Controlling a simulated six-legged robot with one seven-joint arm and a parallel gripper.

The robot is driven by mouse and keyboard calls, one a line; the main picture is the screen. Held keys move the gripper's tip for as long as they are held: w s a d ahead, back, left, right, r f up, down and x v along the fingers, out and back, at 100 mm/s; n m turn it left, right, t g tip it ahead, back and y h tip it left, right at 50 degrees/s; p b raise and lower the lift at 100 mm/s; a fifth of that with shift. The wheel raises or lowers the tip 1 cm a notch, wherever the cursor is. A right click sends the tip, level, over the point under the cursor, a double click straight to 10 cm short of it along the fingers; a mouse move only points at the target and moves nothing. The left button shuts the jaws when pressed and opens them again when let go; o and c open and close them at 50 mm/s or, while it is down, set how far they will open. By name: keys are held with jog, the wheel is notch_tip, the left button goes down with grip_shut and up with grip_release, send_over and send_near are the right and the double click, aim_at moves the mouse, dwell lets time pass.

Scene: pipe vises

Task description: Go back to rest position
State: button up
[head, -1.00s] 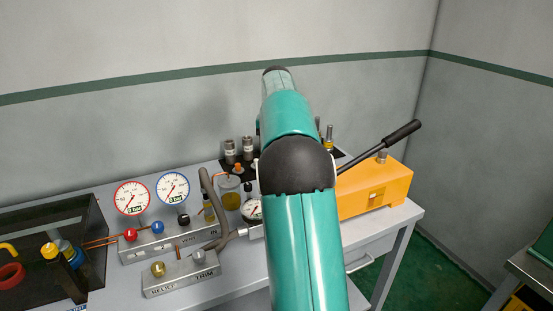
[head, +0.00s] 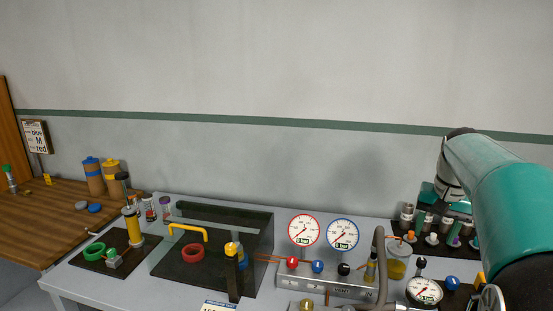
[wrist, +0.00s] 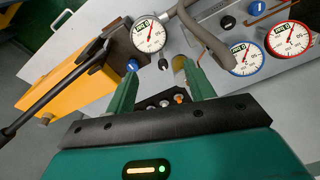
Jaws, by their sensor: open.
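My gripper shows in the wrist view (wrist: 162,95), with its two green fingers apart and nothing between them. It hangs above the bench, near a small round gauge (wrist: 149,35) and a grey hose (wrist: 205,38). In the head view my teal arm fills the right side, and its far end is bent over the back right of the bench. The fingertips are hidden in the head view.
The grey bench (head: 180,286) carries a red-rimmed gauge (head: 304,230), a blue-rimmed gauge (head: 343,233), a glass-walled box (head: 262,255) and a black rack (head: 462,244). A yellow pump (wrist: 75,70) with a black lever shows in the wrist view. A wooden table (head: 60,215) stands left.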

jog(key=s+a+n+t, duration=0.25)
jog(key=s+a, duration=0.75)
jog(key=a, duration=0.5)
jog(key=s+a+f+n+t, duration=0.1)
jog(key=s+a+f+n, duration=0.3)
jog(key=s+a+f, duration=0.3)
jog(key=s+a, duration=0.1)
jog(key=s, duration=0.3)
jog(key=shift+a+f, duration=0.35)
jog(key=shift+t, duration=0.25)
